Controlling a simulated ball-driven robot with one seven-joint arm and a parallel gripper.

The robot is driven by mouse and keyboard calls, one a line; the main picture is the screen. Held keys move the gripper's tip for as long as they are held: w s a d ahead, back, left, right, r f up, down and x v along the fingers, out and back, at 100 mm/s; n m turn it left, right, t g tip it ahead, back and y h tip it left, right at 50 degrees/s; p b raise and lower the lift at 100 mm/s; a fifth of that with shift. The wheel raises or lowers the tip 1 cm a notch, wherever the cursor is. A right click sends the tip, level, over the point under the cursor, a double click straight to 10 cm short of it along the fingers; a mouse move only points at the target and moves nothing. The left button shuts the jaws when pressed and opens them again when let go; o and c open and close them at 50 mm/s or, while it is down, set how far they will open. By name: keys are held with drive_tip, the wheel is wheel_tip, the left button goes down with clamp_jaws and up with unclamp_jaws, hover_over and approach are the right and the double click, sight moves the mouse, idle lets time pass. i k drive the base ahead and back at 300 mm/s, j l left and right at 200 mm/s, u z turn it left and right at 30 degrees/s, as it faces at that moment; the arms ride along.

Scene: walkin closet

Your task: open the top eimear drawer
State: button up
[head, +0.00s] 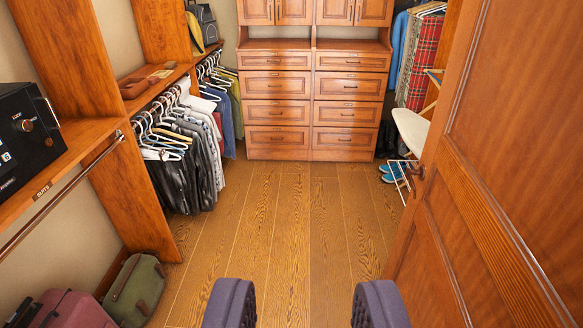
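A wooden drawer unit (312,105) stands against the back wall in two side-by-side columns, each with several drawers and small dark handles. The top left drawer (262,61) and the top right drawer (340,62) are shallower than those below. All drawers look shut. I cannot tell which column is the eimear one. My gripper (305,290) shows two dark padded fingers at the bottom edge. They are wide apart with only floor between them, and far from the drawers.
A wooden door (480,170) stands along the right, with an ironing board (411,130) and blue shoes (393,171) beyond it. Hanging clothes (190,150), a black safe (28,135) and bags (135,291) line the left. The middle floor (290,220) is clear.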

sight(247, 60)
drive_tip(key=i+l, duration=0.1)
drive_tip(key=i, duration=6.35)
drive_tip(key=j, duration=0.1)
